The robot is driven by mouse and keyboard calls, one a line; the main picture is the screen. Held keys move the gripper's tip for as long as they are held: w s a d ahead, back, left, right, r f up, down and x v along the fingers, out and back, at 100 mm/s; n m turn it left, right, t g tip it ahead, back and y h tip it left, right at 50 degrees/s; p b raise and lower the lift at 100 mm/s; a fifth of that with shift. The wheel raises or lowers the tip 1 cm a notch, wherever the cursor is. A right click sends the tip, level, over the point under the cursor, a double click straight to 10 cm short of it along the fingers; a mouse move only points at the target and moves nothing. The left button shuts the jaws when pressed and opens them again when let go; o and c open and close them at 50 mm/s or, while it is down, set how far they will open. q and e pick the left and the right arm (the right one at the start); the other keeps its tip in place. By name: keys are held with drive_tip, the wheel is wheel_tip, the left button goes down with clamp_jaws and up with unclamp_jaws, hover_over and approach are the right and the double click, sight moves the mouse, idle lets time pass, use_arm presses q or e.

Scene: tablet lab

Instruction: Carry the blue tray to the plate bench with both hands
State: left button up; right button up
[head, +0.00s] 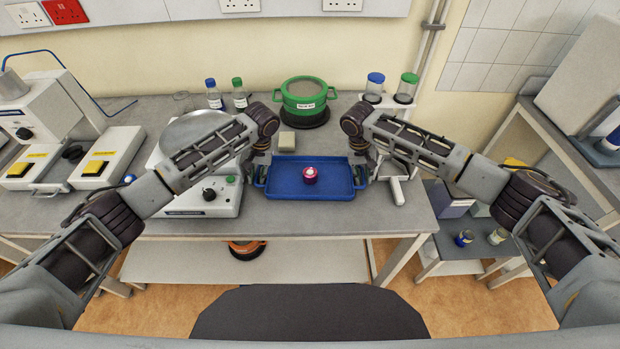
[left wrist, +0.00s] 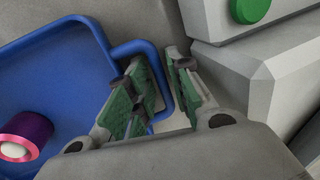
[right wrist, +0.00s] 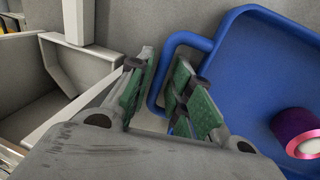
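The blue tray (head: 335,189) lies flat near the front edge of the grey bench, with a loop handle at each end. A small pink-and-purple round item (head: 310,175) with a white top stands in it. My left gripper (head: 262,172) is at the left handle. In the left wrist view its fingers (left wrist: 160,90) are apart, with the handle bar (left wrist: 158,62) between them. My right gripper (head: 364,170) is at the right handle. In the right wrist view its fingers (right wrist: 163,88) are also apart, with the handle bar (right wrist: 167,57) between them.
A balance-like instrument (head: 192,200) stands close left of the tray. A white stand (head: 397,188) is close on the right. A green pot (head: 304,100) and bottles stand behind. Another bench (head: 603,185) is at the far right; I cannot tell whether it is the plate bench.

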use_arm(q)
clamp_jaws()
use_arm(e)
clamp_jaws()
use_arm(q)
drive_tip(key=shift+r, duration=0.2)
use_arm(e)
drive_tip(key=shift+r, duration=0.25)
